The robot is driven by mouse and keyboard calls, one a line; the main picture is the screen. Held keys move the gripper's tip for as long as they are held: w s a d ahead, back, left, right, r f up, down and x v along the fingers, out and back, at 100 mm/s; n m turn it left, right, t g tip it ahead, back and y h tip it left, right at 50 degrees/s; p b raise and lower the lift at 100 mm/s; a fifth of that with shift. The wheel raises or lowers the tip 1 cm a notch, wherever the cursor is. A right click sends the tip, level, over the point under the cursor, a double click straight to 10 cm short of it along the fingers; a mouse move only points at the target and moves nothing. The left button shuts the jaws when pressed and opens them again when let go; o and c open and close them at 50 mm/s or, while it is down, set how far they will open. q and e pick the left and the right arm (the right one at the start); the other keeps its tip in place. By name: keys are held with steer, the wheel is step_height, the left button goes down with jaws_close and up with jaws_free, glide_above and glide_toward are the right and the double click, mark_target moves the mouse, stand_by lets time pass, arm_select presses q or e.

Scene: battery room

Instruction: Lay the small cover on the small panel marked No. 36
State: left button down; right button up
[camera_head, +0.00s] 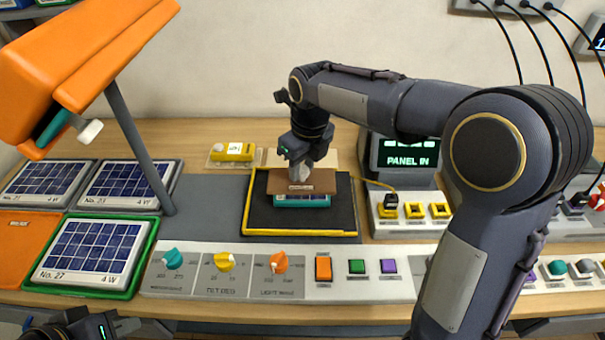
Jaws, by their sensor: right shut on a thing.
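A small brown cover (322,182) with a pale label is held in my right gripper (300,180), which is shut on it. The cover is over a small panel (302,201) with a teal frame and blue cells, hiding the panel's rear part. I cannot tell whether the cover touches the panel, and I cannot read the panel's number. The panel is on a black mat with a yellow edge (342,222). My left gripper (82,328) shows only in part at the bottom left, away from the panel; its fingers are out of view.
Larger panels, one marked No. 27 (90,250) in a green tray, stand at the left beneath an orange lamp (75,65). A control strip (200,285) with knobs and buttons runs in front. A display (405,153) reading "PANEL IN" stands right of the mat.

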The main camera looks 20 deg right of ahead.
mark_target(303, 166)
steer(key=shift+w+d+f, duration=0.15)
steer(key=shift+w+f, duration=0.35)
steer(key=shift+f, duration=0.1)
steer(key=shift+w+d+f, duration=0.15)
steer(key=shift+w+f, duration=0.35)
steer(key=shift+f, duration=0.05)
steer(key=shift+w+d+f, duration=0.1)
steer(key=shift+w+f, duration=0.05)
steer(key=shift+f, duration=0.85)
steer(key=shift+w+f, duration=0.1)
steer(key=shift+f, duration=0.85)
steer(key=shift+f, duration=0.1)
steer(key=o, duration=1)
